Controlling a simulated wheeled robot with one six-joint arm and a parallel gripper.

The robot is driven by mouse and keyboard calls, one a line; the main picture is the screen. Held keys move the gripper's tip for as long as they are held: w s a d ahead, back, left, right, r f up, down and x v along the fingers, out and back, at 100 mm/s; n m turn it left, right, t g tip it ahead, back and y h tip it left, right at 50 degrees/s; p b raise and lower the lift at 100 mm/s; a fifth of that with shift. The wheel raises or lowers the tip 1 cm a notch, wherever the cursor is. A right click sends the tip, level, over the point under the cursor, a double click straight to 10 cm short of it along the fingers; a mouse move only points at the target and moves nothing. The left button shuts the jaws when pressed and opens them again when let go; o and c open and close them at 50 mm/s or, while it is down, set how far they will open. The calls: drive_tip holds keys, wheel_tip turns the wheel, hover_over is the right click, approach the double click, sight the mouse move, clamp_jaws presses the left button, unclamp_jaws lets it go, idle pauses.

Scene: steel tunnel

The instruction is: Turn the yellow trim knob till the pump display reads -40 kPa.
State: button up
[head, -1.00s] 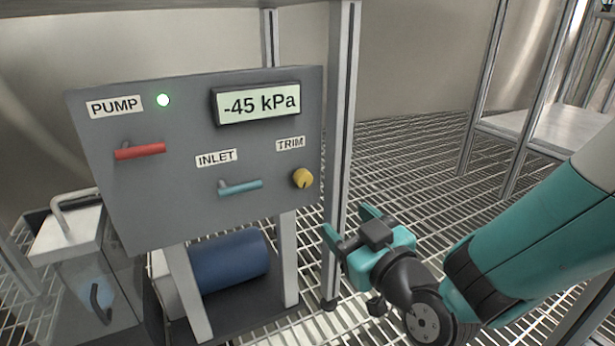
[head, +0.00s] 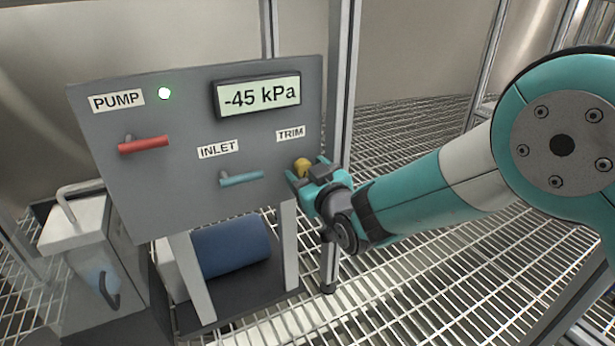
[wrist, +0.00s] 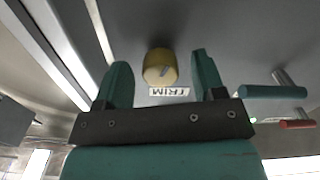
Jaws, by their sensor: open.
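The yellow trim knob (head: 302,167) is on the right side of the grey panel, below the TRIM label. The pump display (head: 258,94) reads -45 kPa. My gripper (head: 306,170) is open at the knob, which is partly hidden behind it in the head view. In the wrist view the knob (wrist: 160,67) lies ahead of my gripper's open fingers (wrist: 162,78), between their lines, with a gap on either side. The fingers do not visibly touch it.
The teal inlet lever (head: 241,179) is left of the knob, and a red pump lever (head: 143,144) is farther left. A metal post (head: 341,100) stands just right of the panel. Grating floor (head: 420,250) is open at right.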

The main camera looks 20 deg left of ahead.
drive_tip(key=c, duration=0.9)
drive_tip(key=m+p, duration=0.2)
drive_tip(key=m, duration=0.1)
drive_tip(key=shift+m+p, duration=0.35)
drive_tip(key=shift+m, duration=0.05)
drive_tip(key=o, duration=0.9)
drive_tip(key=shift+s, duration=0.1)
